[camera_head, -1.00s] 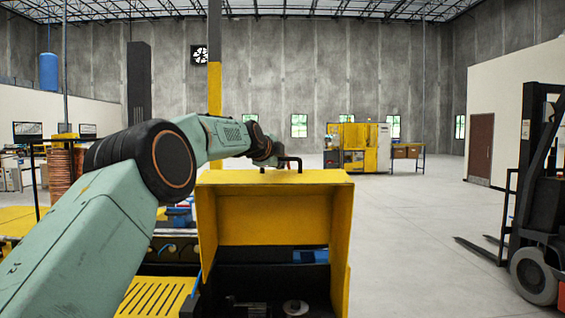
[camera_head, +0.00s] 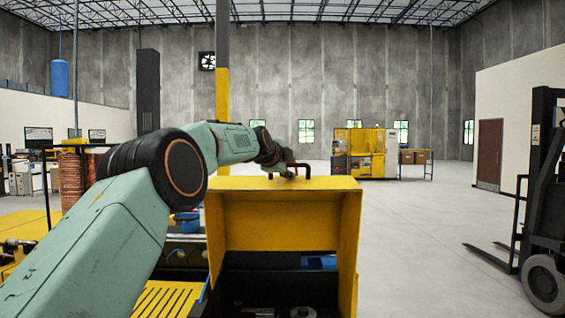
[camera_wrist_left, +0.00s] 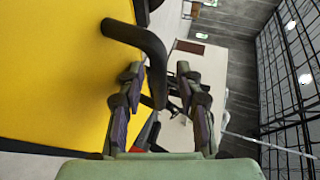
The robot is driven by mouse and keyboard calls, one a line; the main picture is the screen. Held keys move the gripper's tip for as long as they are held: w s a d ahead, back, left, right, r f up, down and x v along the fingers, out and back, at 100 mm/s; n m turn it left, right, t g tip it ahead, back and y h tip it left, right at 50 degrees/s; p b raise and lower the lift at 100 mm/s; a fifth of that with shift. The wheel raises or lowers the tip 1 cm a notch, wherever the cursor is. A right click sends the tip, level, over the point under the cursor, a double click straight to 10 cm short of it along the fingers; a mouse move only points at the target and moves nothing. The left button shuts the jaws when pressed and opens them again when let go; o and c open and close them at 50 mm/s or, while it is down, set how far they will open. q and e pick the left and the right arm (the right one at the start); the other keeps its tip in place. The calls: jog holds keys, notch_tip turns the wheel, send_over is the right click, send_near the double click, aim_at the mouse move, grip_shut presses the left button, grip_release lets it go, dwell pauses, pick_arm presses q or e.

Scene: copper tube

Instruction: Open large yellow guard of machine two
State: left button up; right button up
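The large yellow guard (camera_head: 282,220) stands raised in the middle of the head view, with the dark machine interior (camera_head: 270,290) open to view below it. Its black bar handle (camera_head: 304,170) is on the top edge. My left gripper (camera_head: 291,171) is at this handle. In the left wrist view the two fingers of my left gripper (camera_wrist_left: 160,100) are spread apart. The black handle (camera_wrist_left: 135,36) curves down between or just beyond them, and contact cannot be told. The yellow guard panel (camera_wrist_left: 60,70) fills the left of that view. My right gripper is not in view.
A forklift (camera_head: 540,200) with low forks stands at the right. Another yellow machine (camera_head: 365,152) stands far back. Copper coils (camera_head: 75,180) and a yellow slatted cover (camera_head: 160,300) are at the left. The grey floor (camera_head: 420,240) between guard and forklift is clear.

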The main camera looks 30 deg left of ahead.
pick_arm(q)
jog(key=v, duration=1.2)
jog(key=shift+s+r, duration=0.2)
jog(key=shift+s, duration=0.05)
dwell(0.4)
jog(key=shift+w, duration=0.1)
